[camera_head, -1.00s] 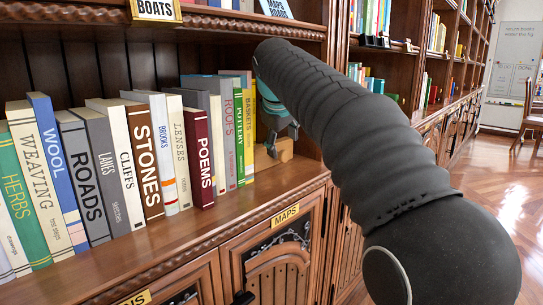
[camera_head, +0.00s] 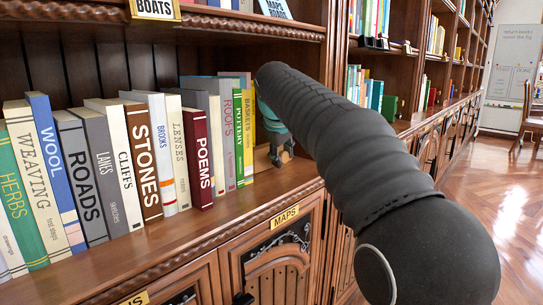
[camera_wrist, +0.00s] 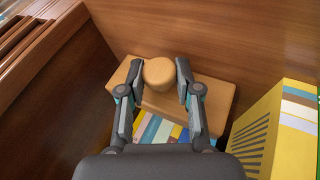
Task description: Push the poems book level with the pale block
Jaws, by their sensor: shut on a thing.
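The poems book (camera_head: 198,158), dark red with white letters, stands upright in the shelf row and appears slightly forward of its neighbours. A pale wooden block (camera_head: 262,160) sits on the shelf at the right end of the row. In the wrist view the block (camera_wrist: 210,98) carries a round wooden knob (camera_wrist: 159,72). My gripper (camera_wrist: 157,70) has its fingers on either side of the knob and is shut on it. In the head view my gripper (camera_head: 277,148) partly hides the block. The poems book is not identifiable in the wrist view.
The yellow baskets book (camera_head: 248,125) is the closest book to the block, and also shows in the wrist view (camera_wrist: 277,130). Several upright books fill the shelf to the left. A wooden upright (camera_head: 338,70) bounds the bay on the right. The shelf front is clear.

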